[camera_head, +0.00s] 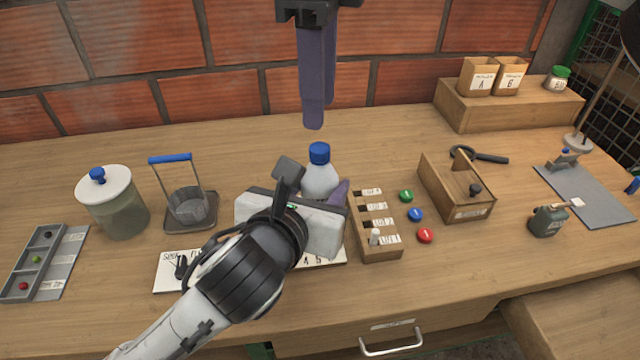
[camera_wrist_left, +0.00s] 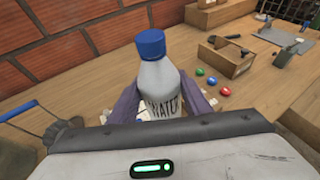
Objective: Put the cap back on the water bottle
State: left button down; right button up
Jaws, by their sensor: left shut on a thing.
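The water bottle (camera_head: 319,181) is white with dark lettering and stands upright near the middle of the bench. The blue cap (camera_head: 319,153) sits on top of the bottle; I cannot tell how firmly it is seated. My left gripper (camera_head: 322,195) is shut on the bottle's body, with its purple fingers on either side. In the left wrist view the bottle (camera_wrist_left: 160,90) rises between the fingers, with the cap (camera_wrist_left: 150,43) above. My right gripper (camera_head: 314,122) hangs above and behind the cap, clear of it, fingers pointing down. Its fingers overlap in view, so any gap is hidden.
A labelled wooden rack (camera_head: 378,250) stands close to the right of the bottle, beside red, blue and green buttons (camera_head: 415,214). A wooden box (camera_head: 456,190) is farther right. A wire-handled basket (camera_head: 188,208) and a lidded jar (camera_head: 118,212) stand left. The brick wall closes the back.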

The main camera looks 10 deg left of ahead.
aim_at(320, 147)
notch_tip(320, 147, down, 7)
jog(key=shift+r, duration=0.2)
jog(key=shift+c, duration=0.3)
grip_shut()
jog(key=shift+o, duration=1.1)
grip_release()
notch_tip(320, 147, up, 12)
